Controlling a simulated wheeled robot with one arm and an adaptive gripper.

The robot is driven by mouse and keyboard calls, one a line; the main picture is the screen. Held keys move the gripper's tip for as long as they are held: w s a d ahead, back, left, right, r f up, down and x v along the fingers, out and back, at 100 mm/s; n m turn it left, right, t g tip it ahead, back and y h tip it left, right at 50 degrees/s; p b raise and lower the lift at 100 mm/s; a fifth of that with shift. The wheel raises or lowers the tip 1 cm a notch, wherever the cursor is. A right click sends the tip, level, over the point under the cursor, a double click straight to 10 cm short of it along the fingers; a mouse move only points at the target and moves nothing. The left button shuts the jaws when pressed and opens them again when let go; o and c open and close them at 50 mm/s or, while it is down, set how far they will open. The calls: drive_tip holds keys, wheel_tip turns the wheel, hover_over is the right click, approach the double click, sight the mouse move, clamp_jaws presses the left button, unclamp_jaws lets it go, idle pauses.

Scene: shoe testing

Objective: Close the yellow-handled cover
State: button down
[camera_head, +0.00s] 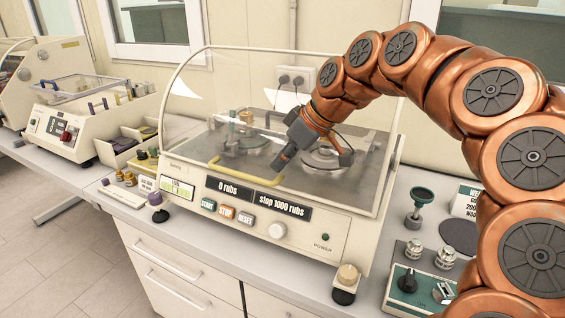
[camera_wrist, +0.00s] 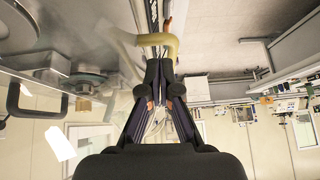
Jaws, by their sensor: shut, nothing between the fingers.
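The clear cover (camera_head: 290,70) sits over the cream testing machine (camera_head: 165,172). Its yellow handle (camera_head: 243,177) lies low at the front, just above the control panel, and the cover looks lowered. Whether its edge is fully seated cannot be told. My gripper (camera_head: 281,160) is shut and empty, tilted down at the handle's right end. In the wrist view, the yellow handle (camera_wrist: 157,41) shows just beyond the fingertips (camera_wrist: 160,76). Whether they touch it is not clear.
A green-and-white control box (camera_head: 410,285) and small metal parts stand at right. Another machine (camera_head: 75,125) stands at left. The bench's front edge runs close before the machine.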

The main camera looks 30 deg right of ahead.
drive_tip(key=shift+s+a+f+t+h+b, duration=0.15)
drive_tip(key=shift+f+h+b, duration=0.05)
drive_tip(key=shift+f+b, duration=0.4)
drive_tip(key=shift+s+a+f+t+h+b, duration=0.2)
drive_tip(key=shift+f+b, duration=0.3)
drive_tip(key=shift+f, duration=0.2)
drive_tip(key=r, duration=0.1)
drive_tip(key=r+p, duration=0.1)
drive_tip(key=r, duration=0.3)
drive_tip(key=shift+w+a+p, duration=0.1)
drive_tip(key=shift+w+p, duration=0.3)
drive_tip(key=b+v, duration=0.2)
drive_tip(key=v, duration=0.7)
drive_tip(key=shift+d, duration=0.2)
drive_tip(key=shift+s+r, duration=0.1)
drive_tip(key=shift+r, duration=0.05)
